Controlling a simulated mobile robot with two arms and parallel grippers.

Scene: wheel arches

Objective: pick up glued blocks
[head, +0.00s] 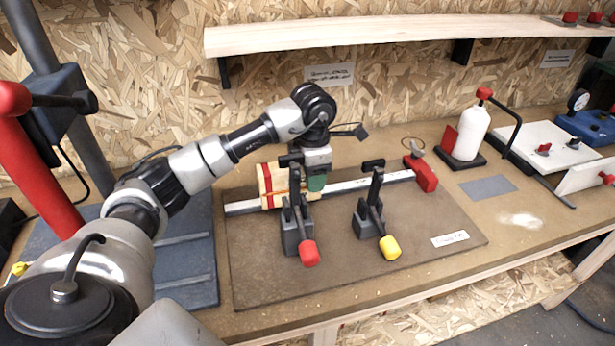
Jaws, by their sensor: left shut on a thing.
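The glued blocks (271,187) are pale wood with a red band. They stand against the long metal bar of a clamp (345,185) on the brown board. My left gripper (303,180) points down at the right part of the blocks and is shut on them; its fingers and the toggle clamp in front hide part of the grip. A green patch shows under the gripper, and I cannot tell which part it belongs to. The blocks appear still at board level. My right gripper is out of view.
A red-handled toggle clamp (299,230) stands close in front of the blocks, and a yellow-handled one (374,222) to its right. The clamp's red jaw (421,173) is at the bar's right end. A white bottle (470,132) stands behind right. A wooden shelf (390,31) hangs above.

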